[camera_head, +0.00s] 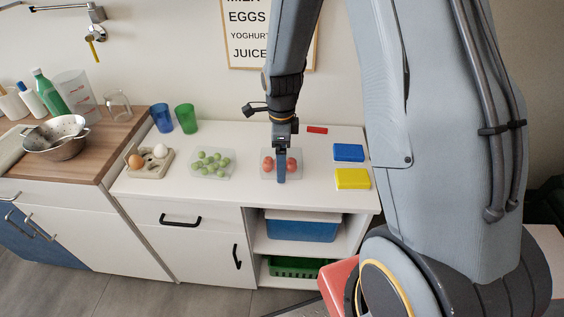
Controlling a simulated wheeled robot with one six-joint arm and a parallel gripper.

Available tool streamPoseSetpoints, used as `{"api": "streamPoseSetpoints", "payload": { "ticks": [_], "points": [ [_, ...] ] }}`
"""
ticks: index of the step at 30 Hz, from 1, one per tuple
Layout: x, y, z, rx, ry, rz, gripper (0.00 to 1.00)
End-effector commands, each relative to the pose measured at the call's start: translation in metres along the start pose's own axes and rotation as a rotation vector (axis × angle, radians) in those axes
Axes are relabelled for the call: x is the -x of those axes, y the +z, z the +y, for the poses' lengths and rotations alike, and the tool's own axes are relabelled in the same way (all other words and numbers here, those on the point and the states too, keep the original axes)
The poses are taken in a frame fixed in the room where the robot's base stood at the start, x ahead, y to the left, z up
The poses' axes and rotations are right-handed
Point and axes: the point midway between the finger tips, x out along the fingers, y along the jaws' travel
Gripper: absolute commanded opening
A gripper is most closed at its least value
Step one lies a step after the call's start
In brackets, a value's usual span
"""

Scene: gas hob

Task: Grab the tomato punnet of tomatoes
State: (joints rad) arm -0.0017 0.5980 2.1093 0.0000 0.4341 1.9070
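The tomato punnet (266,175) is a clear tray with several red tomatoes (292,165) in it, on the white counter right of centre. My gripper (281,178) points down over the middle of the punnet, in front of it in this view. Its blue finger hides the centre of the punnet and some tomatoes. From this angle I see only one finger clearly, so I cannot tell whether the gripper is open or shut, or whether it touches the punnet.
A punnet of green fruit (212,164) stands left of the tomatoes, and an egg carton (146,169) farther left. Blue (348,153) and yellow (352,179) boxes lie to the right, and a small red item (317,130) behind. The counter between the two punnets is clear.

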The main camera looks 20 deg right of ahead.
Motion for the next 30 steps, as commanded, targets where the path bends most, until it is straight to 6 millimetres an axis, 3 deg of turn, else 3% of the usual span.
{"api": "streamPoseSetpoints", "payload": {
  "ticks": [5, 15, 23, 30],
  "points": [
    [0.0, 0.0, 0.0, 0.0, 0.0, 0.0, 0.91],
    [0.0, 0.0, 0.0, 0.0, 0.0, 0.0, 0.39],
    [0.002, 0.0, 0.0, 0.0, -0.001, 0.0, 0.39],
    [0.019, 0.001, -0.001, 0.0, -0.004, -0.001, 0.39]
  ]
}}
